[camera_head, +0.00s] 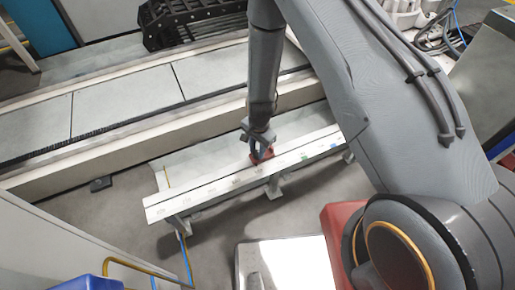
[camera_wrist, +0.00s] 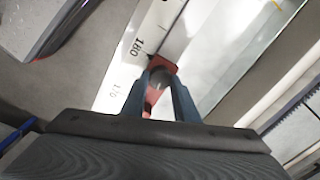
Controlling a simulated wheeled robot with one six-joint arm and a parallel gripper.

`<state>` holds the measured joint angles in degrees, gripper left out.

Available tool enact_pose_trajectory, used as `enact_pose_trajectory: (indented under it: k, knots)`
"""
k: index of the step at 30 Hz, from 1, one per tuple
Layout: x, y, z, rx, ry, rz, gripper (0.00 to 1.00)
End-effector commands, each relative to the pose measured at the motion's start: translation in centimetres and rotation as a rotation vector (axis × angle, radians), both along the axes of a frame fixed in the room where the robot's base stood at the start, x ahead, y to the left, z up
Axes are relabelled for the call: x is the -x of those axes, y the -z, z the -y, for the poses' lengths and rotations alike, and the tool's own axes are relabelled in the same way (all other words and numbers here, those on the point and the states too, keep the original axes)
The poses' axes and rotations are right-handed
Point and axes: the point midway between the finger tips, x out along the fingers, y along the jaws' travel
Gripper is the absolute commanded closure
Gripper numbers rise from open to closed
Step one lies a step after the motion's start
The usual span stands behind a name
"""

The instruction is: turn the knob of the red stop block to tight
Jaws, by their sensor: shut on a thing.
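The red stop block (camera_head: 258,157) sits on the long white rail (camera_head: 190,197), which carries scale marks. In the wrist view the red stop block (camera_wrist: 156,64) lies beside the printed 180. Its dark round knob (camera_wrist: 160,78) is between the two fingers of my gripper (camera_wrist: 161,88). My gripper (camera_head: 260,148) reaches down onto the block from above and is shut on the knob. The fingers and my arm hide part of the knob and block. I cannot tell from the frames how tight the knob is.
A broad flat conveyor-like bed (camera_head: 125,95) runs behind the rail. A black slatted chain (camera_head: 195,20) lies at the back. A blue box (camera_head: 90,283) is at the lower left, near a yellow tube. The grey floor (camera_head: 225,225) in front of the rail is partly clear.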

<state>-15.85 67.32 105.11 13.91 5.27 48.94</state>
Motion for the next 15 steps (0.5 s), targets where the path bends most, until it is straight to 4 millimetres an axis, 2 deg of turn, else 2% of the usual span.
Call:
enact_pose_trajectory:
  k: [6,15]
  knots:
    - [-0.02,-0.11,-0.03,0.000,0.120,0.001,0.95]
    - [-0.01,-0.06,-0.03,0.000,0.194,0.001,0.95]
